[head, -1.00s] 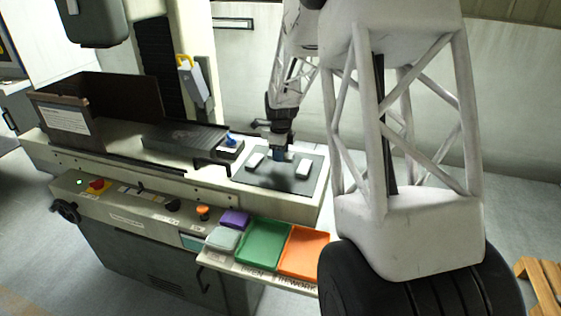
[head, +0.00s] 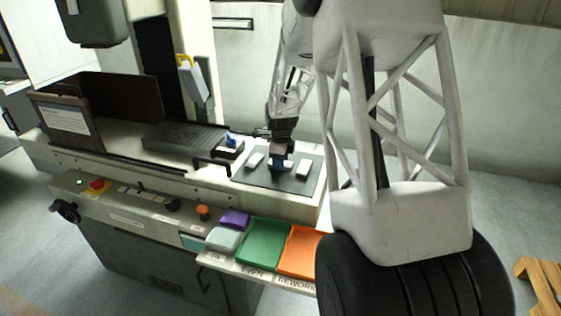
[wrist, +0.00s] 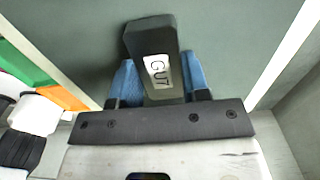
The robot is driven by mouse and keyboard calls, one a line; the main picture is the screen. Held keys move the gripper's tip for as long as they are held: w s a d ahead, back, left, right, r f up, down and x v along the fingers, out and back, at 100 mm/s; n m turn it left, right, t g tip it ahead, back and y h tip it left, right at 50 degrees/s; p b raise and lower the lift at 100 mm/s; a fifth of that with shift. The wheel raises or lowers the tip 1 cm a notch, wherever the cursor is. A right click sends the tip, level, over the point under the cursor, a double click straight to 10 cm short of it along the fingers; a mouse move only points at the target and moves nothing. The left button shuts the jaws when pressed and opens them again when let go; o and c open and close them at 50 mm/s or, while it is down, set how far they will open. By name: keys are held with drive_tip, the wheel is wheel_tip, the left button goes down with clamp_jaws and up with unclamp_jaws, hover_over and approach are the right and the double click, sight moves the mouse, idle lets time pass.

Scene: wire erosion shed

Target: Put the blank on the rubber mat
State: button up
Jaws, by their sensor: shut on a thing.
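The blank is a dark grey block with a white label reading "GUT" (wrist: 152,42) in the wrist view. My gripper (wrist: 158,85) has its blue fingers shut on it, one on each side. In the head view my gripper (head: 281,166) points down over the middle of the rubber mat (head: 262,182), a dark grey-green sheet on the machine table. The mat also fills the background of the wrist view (wrist: 70,30). The block can hardly be made out in the head view, and I cannot tell whether it touches the mat.
A small black holder with a blue item (head: 231,145) stands left of the mat. Green (head: 263,244) and orange (head: 299,252) trays sit on the front shelf.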

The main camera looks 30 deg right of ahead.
drive_tip(key=o, duration=1.3)
drive_tip(key=shift+f, duration=0.15)
drive_tip(key=shift+c, duration=0.2)
wheel_tip(320, 180, up, 12)
drive_tip(key=shift+r, duration=0.2)
